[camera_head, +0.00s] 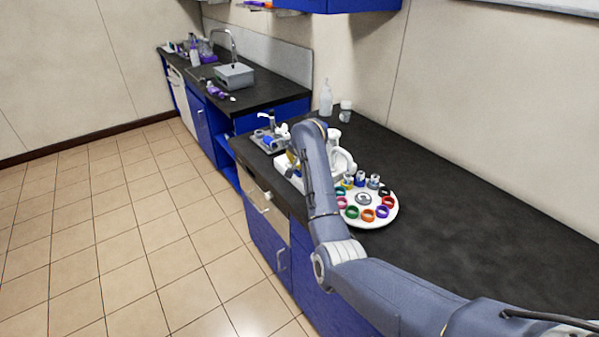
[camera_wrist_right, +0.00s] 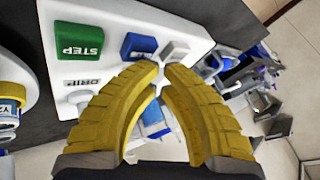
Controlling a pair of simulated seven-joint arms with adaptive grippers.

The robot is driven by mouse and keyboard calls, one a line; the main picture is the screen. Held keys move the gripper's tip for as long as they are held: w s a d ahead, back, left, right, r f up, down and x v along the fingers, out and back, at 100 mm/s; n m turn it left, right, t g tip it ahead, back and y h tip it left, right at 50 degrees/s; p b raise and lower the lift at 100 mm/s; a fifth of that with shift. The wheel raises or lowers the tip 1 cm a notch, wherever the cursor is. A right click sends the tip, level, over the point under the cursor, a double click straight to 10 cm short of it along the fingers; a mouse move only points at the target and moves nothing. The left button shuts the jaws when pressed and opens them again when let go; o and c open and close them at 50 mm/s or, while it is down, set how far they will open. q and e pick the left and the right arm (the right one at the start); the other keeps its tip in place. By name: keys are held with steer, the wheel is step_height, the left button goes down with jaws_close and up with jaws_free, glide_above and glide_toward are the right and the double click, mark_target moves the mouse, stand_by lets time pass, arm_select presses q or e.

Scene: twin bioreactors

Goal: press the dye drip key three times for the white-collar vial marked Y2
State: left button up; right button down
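In the right wrist view a white device panel (camera_wrist_right: 120,15) carries a green key marked STEP (camera_wrist_right: 83,40), a blue key (camera_wrist_right: 138,46) and a pale grey key (camera_wrist_right: 175,50). The word DRIP (camera_wrist_right: 82,82) is printed beside a small pale key (camera_wrist_right: 79,97), partly behind a finger. My right gripper (camera_wrist_right: 162,70) has its yellow fingertips nearly together, empty, close to the blue and grey keys; I cannot tell whether they touch. My left gripper is not in view.
In the head view a white round carousel (camera_head: 350,218) with coloured rings and several vials stands beside my right arm. That arm hides part of the device. A bottle (camera_head: 326,98) and a jar (camera_head: 346,110) stand by the wall. The counter (camera_head: 470,225) at right is clear.

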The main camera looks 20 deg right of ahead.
steer(key=shift+r, duration=0.3)
steer(key=shift+r, duration=0.1)
steer(key=shift+r, duration=2.4)
